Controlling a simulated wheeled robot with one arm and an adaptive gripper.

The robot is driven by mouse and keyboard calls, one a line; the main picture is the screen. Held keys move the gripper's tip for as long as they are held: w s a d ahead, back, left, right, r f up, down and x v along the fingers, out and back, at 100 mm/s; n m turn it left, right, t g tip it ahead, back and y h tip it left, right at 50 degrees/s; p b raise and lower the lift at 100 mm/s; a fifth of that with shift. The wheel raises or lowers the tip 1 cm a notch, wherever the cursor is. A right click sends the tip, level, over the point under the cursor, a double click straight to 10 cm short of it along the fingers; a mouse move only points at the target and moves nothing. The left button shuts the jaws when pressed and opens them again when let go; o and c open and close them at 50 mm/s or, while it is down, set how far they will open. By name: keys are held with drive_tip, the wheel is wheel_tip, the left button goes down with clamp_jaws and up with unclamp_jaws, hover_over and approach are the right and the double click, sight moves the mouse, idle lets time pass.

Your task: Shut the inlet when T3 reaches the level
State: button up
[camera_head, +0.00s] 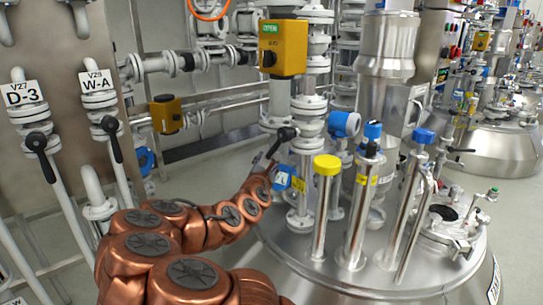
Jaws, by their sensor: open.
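My copper-coloured arm reaches from the lower left to a pipe on the steel reactor vessel (380,285). My gripper (270,163) is small in the view, open, and close to the black lever handle (283,137) of a valve on the white vertical pipe. I cannot tell whether the fingers touch the lever. The lever slants down to the left from the pipe. A blue-headed instrument (344,124) stands right of this pipe; no reading shows. No T3 mark or level is legible here.
Pipes labelled D-3 (20,94) and W-A (98,90) carry black levers on the left. A yellow actuator box (283,47) sits above my gripper. A yellow-capped tube (324,190) and other steel tubes crowd the vessel lid. More vessels stand at right.

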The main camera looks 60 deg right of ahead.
sight(271, 154)
drive_tip(key=shift+b+x, duration=0.55)
drive_tip(key=shift+x, duration=3.15)
clamp_jaws()
